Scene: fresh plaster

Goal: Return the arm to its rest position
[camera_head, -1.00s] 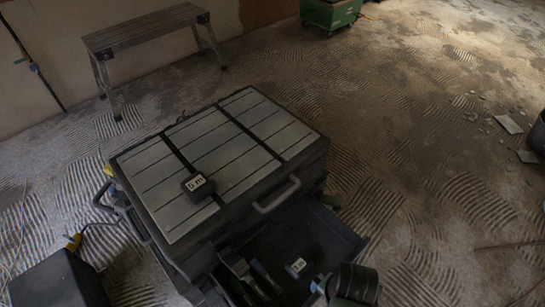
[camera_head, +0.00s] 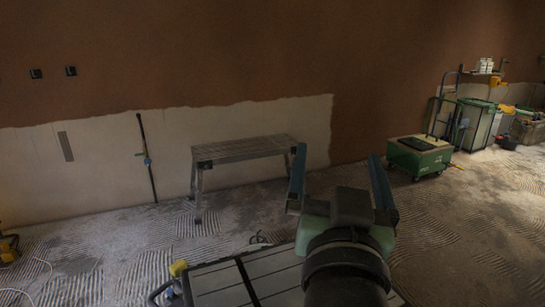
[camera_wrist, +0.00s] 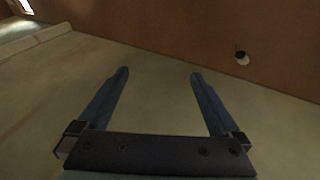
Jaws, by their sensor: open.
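My gripper (camera_head: 340,180) is raised in the head view, above the far edge of the grey-slatted top of the tool chest (camera_head: 222,287). Its two blue fingers stand wide apart with nothing between them. In the wrist view my gripper (camera_wrist: 158,82) is also open and empty, facing the pale lower wall and the brown plaster above it. My arm hides part of the chest top. The chest's drawer is out of view now.
A grey work bench (camera_head: 243,150) stands by the wall, behind and left of my gripper. A green wheeled box (camera_head: 420,157) stands at the right. Bins and tools (camera_head: 475,125) line the far right. Open floor with ridged marks lies at the right.

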